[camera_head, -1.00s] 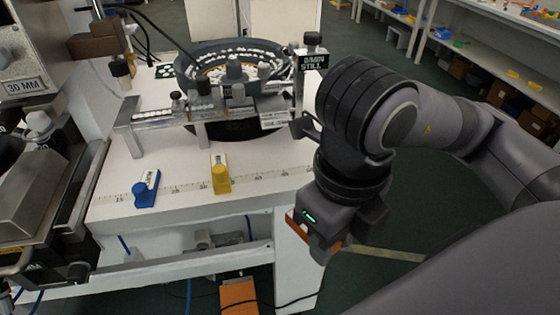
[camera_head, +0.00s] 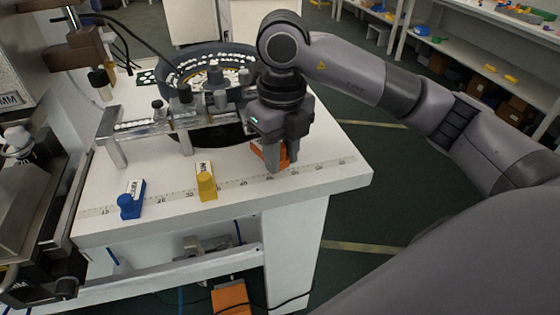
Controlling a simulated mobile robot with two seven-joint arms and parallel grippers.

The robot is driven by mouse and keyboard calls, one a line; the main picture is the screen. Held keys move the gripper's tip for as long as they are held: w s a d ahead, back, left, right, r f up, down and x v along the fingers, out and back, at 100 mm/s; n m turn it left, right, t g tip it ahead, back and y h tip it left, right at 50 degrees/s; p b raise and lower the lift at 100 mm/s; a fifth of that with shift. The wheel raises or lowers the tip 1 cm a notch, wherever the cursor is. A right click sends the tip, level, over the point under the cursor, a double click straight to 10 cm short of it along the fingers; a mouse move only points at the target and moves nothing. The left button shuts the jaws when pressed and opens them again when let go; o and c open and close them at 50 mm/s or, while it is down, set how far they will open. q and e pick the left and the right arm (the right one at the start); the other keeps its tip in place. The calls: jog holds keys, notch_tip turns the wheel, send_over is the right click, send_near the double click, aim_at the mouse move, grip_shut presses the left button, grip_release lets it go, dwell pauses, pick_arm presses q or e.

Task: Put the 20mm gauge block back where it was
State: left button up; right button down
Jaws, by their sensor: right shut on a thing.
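In the head view my right gripper (camera_head: 283,163) points down over the right part of the white table (camera_head: 335,180). It is shut on an orange block (camera_head: 262,154), which shows partly between and beside the fingers. The block is at or just above the table top, by the printed scale; I cannot tell whether it touches. A yellow block (camera_head: 206,184) stands on the scale to the left, and a blue block (camera_head: 129,204) stands further left. The block labels are too small to read surely. My left gripper is not in view.
A round bowl feeder (camera_head: 212,62) with a metal track (camera_head: 140,126) stands behind the blocks, close to my right gripper. A grey machine (camera_head: 22,190) is at the left. The table's right end and front strip are clear.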

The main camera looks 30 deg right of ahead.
jog(key=shift+w+d+f, duration=0.1)
jog(key=shift+w, duration=0.3)
notch_tip(320, 180, down, 3)
jog(key=shift+f, duration=0.45)
jog(key=c, duration=0.8)
grip_release()
jog(key=shift+r, duration=0.1)
jog(key=shift+r, duration=0.1)
jog(key=shift+r, duration=0.25)
notch_tip(320, 180, up, 10)
jog(key=shift+r+p, duration=0.15)
jog(key=shift+p, duration=0.5)
jog(key=shift+r, duration=0.7)
